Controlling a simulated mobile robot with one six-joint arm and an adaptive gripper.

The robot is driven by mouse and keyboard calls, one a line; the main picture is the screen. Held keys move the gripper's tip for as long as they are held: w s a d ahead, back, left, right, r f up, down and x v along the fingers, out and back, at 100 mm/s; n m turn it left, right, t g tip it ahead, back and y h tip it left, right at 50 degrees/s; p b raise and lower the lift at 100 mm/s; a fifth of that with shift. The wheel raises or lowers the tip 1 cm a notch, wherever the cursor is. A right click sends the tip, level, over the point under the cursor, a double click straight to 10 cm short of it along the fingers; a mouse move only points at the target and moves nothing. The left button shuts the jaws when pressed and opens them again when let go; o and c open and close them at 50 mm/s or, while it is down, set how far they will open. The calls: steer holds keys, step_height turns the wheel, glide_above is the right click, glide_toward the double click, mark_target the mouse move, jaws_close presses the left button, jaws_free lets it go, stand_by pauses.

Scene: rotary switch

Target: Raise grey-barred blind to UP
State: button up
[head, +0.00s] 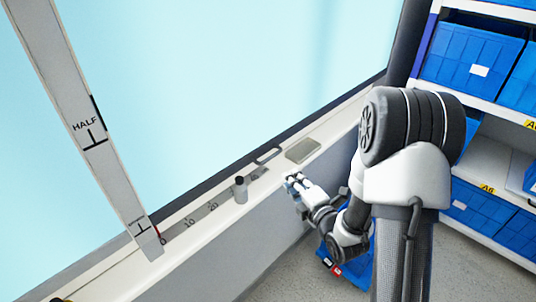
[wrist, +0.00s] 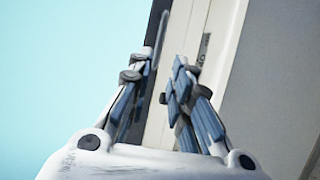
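No blind with grey bars can be made out; the window pane (head: 240,70) shows plain pale blue. A grey vertical strip (head: 85,130) at the left bears the mark HALF and a smaller, unreadable mark near its foot. No UP mark is in view. A small upright post with a dark top (head: 240,190) stands on the sill; I cannot tell whether it is a switch. My gripper (head: 293,182) is in front of the sill, right of the post and apart from it. In the wrist view, my gripper (wrist: 164,75) has its fingers apart with nothing visible held between them.
The pale sill (head: 190,252) runs diagonally along the window. It carries a scale (head: 190,222) marked 0, 10, 20, a dark handle-like loop (head: 267,155) and a grey plate (head: 302,150). Shelves with blue bins (head: 472,58) stand at the right. Grey floor shows below.

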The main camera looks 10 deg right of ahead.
mark_target(272, 155)
steer(key=b+x, duration=0.2)
steer(key=x, duration=1.4)
steer(key=shift+w+a, duration=0.1)
steer(key=shift+w, duration=0.05)
steer(key=shift+c, duration=0.2)
jaws_close()
